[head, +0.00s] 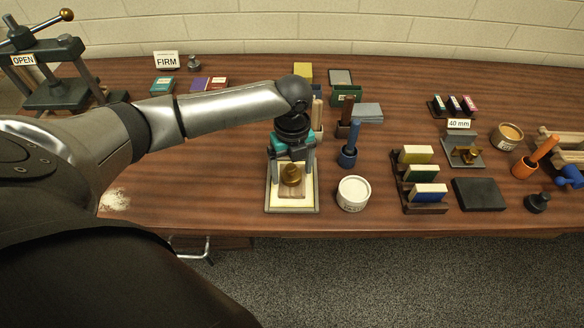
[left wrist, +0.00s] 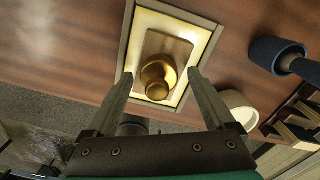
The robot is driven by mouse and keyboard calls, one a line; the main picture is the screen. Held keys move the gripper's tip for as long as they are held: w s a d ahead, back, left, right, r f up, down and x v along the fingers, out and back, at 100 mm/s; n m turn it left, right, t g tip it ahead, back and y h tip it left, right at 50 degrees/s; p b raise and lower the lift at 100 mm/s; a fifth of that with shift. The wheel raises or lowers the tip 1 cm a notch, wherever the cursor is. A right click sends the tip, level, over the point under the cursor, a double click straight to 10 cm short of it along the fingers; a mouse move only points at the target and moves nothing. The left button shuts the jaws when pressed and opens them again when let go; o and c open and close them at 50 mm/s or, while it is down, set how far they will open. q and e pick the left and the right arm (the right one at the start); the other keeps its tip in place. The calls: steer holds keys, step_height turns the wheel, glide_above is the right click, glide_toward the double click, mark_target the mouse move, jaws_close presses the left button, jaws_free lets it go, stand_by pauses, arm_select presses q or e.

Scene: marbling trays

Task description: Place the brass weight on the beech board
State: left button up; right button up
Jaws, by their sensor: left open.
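The brass weight (head: 290,176) stands upright on a small brown wooden board, which I take as the beech board (head: 292,192). The board lies inside a pale, framed tray (head: 292,209) at the middle of the table. My left gripper (head: 291,171) is over the tray, with its fingers apart on either side of the weight. In the left wrist view, the weight (left wrist: 157,77) sits on the board (left wrist: 170,43) between the open fingertips (left wrist: 160,74), with gaps on both sides. My right gripper is not in view.
A white round tub (head: 353,193) and a blue-handled tool (head: 349,150) stand right of the tray. A rack of colored blocks (head: 426,209) and a dark slab (head: 478,194) are farther right. A press (head: 60,75) stands at the far left. Table left of the tray is mostly clear.

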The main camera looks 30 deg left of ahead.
mark_target(292, 166)
arm_select(q)
step_height(292, 166, up, 12)
steer(key=p, duration=0.2)
steer(key=shift+r, duration=0.15)
stand_by(0.4)
